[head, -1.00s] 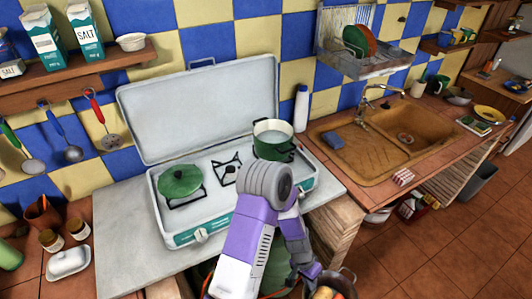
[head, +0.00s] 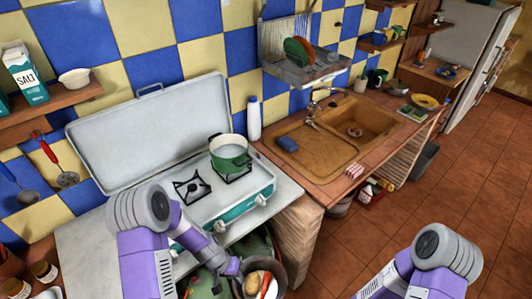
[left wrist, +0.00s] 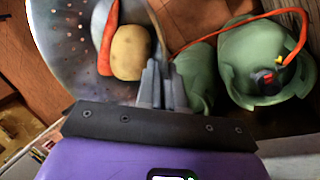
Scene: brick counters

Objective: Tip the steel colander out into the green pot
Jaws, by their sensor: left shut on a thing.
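The green pot (head: 230,160) stands upright on the right burner of the stove, open at the top with a pale inside. The steel colander (head: 280,270) is low in front of the stove, below counter height, with a carrot (head: 265,284) and a potato (head: 252,289) inside. In the left wrist view the perforated colander (left wrist: 68,45) holds the carrot (left wrist: 108,38) and potato (left wrist: 131,52). My left gripper (head: 236,268) is shut on the colander's rim; its fingers show in the left wrist view (left wrist: 162,85). My right arm shows at lower right, its gripper out of frame.
The raised stove lid (head: 150,130) stands behind the burners. The left burner (head: 192,188) is bare. A white bottle (head: 254,118) stands right of the pot, beside the sink (head: 345,125). Green gas cylinders (left wrist: 240,75) with an orange hose sit under the counter.

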